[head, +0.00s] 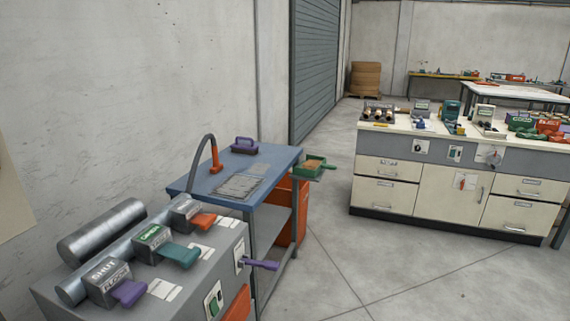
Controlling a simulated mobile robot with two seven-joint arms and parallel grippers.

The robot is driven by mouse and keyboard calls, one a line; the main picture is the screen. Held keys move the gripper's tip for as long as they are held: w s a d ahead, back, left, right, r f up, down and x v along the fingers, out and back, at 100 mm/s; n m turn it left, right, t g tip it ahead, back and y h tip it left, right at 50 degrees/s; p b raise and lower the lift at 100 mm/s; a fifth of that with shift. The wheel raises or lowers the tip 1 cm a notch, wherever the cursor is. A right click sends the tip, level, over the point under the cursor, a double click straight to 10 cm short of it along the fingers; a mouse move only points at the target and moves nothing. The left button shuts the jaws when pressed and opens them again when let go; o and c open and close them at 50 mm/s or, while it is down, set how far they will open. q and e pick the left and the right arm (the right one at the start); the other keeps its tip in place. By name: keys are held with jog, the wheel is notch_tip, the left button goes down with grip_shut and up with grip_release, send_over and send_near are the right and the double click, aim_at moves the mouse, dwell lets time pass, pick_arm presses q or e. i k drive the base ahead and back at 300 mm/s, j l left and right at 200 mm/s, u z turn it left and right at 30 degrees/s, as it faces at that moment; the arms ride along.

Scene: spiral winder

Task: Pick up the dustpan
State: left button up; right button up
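A green, shallow, pan-like thing (308,171) with something brown in it is at the right edge of a blue-topped workbench (262,160). A short green part sticks out from it to the right. It may be the dustpan, but it is too small to be sure. I cannot tell whether it rests on a support or is fixed to the bench. No other clear dustpan shows. Neither of my grippers is in the head view.
A grey machine (215,262) with purple, green and orange levers stands at the front left. A purple handled object (244,146) and an orange-tipped hose (215,157) are on the blue bench. A cream cabinet bench (388,190) stands right. Open floor (400,265) lies between.

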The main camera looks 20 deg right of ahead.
aim_at(311, 166)
jog(key=i+l+u, duration=0.2)
jog(key=i+l, duration=0.2)
jog(key=l, duration=0.25)
jog(key=i+l+u, duration=0.15)
jog(key=i+l, duration=0.2)
jog(key=l, duration=0.15)
jog(key=i+l, duration=0.2)
jog(key=l, duration=0.2)
jog(key=i+l, duration=0.15)
jog(key=l, duration=0.2)
jog(key=i+l+u, duration=0.1)
jog(key=l, duration=0.25)
jog(key=i+l, duration=0.45)
jog(key=l, duration=0.3)
